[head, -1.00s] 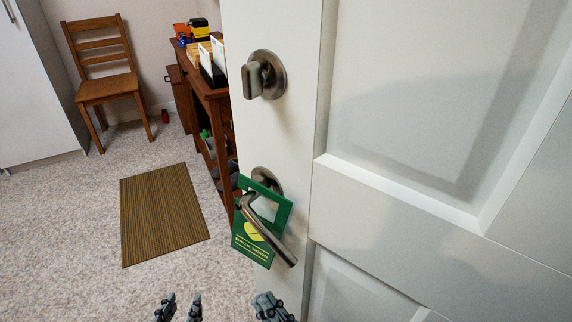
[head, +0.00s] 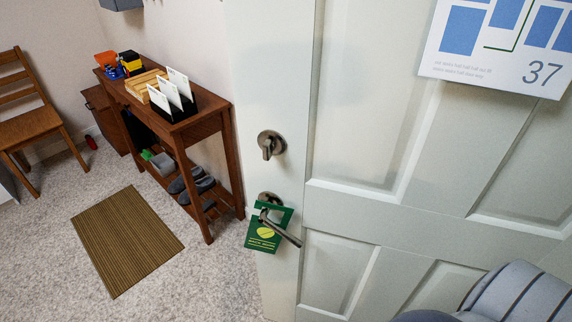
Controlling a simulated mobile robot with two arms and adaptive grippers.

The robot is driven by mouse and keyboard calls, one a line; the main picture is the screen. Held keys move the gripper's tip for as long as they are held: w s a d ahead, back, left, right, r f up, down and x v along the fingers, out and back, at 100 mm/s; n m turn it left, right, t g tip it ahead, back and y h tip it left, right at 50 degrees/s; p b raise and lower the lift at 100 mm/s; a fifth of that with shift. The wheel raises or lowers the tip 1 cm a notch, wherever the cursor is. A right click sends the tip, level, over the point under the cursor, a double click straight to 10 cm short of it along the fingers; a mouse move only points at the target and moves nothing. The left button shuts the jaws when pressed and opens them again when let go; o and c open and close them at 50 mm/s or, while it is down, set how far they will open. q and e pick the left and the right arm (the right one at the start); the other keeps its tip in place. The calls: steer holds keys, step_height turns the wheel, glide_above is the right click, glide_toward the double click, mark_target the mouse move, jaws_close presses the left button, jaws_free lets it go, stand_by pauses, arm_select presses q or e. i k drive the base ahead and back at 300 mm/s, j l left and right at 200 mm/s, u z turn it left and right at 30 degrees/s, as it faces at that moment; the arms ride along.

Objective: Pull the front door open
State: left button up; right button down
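The white panelled front door (head: 385,205) fills the middle and right of the head view. Its lever handle (head: 281,228) is near its left edge and slants down to the right. A green door hanger (head: 262,240) hangs around the handle. A round lock with a thumb turn (head: 270,145) sits above. No door frame shows along the door's left edge, where the room is seen directly; how far the door stands open I cannot tell.
A brown console table (head: 180,130) with letters and shoes stands close to the door's left edge. A striped mat (head: 126,238) lies on the carpet, with a wooden chair (head: 35,125) behind. A sign with 37 (head: 490,45) is on the door. Open carpet lies at bottom left.

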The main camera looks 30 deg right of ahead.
mark_target(404, 188)
steer(key=i+j+z, duration=0.15)
steer(key=z, duration=0.25)
steer(key=i+j+z, duration=0.15)
steer(key=z, duration=0.25)
steer(key=i+j+z, duration=0.1)
steer(key=j+z, duration=0.15)
steer(key=z, duration=0.15)
steer(key=j+z, duration=0.25)
steer(key=z, duration=0.15)
